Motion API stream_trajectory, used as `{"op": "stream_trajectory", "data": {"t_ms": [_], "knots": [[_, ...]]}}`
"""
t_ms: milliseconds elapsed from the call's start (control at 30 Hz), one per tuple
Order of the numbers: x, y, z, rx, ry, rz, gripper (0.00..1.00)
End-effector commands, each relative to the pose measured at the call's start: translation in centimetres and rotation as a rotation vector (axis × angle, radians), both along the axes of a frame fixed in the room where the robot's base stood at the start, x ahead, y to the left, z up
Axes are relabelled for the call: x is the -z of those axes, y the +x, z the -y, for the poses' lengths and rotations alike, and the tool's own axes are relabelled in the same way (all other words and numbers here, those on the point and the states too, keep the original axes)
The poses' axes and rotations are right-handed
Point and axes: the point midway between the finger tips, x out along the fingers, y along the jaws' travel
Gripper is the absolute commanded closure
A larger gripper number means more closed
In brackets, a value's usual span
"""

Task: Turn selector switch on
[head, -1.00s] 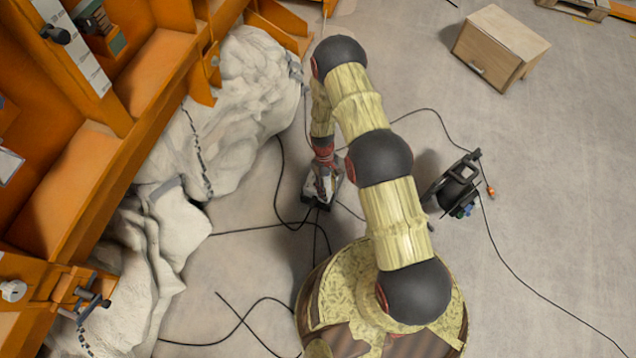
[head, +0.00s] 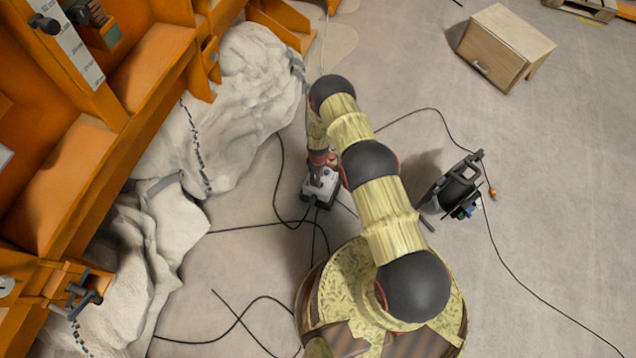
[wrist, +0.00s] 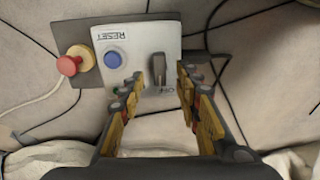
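The control box (head: 319,190) is small, with a light grey face, and stands on the floor under my gripper in the head view. My gripper (wrist: 161,76) is open, with one finger on each side of the selector knob. Whether either finger touches the knob, I cannot tell. The fingers cover the panel's lower part.
Black cables (head: 281,175) run over the floor around the box. A cable reel (head: 459,186) stands to the right, and a wooden cabinet (head: 505,46) at the upper right. Covered white mounds (head: 235,105) and an orange frame (head: 72,168) fill the left. Floor between is mostly clear.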

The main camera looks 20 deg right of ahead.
Motion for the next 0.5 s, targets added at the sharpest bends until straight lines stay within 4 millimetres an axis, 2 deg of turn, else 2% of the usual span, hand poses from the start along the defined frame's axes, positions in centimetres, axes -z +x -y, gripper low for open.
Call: {"op": "stream_trajectory", "data": {"t_ms": [33, 200, 500], "knots": [[1.2, 0.0, 0.0, 0.0, 0.0, 0.0, 0.67], [3.3, 0.0, 0.0, 0.001, -0.001, 0.001, 0.67], [4.2, 0.1, 0.0, 0.002, -0.001, 0.001, 0.67]]}}
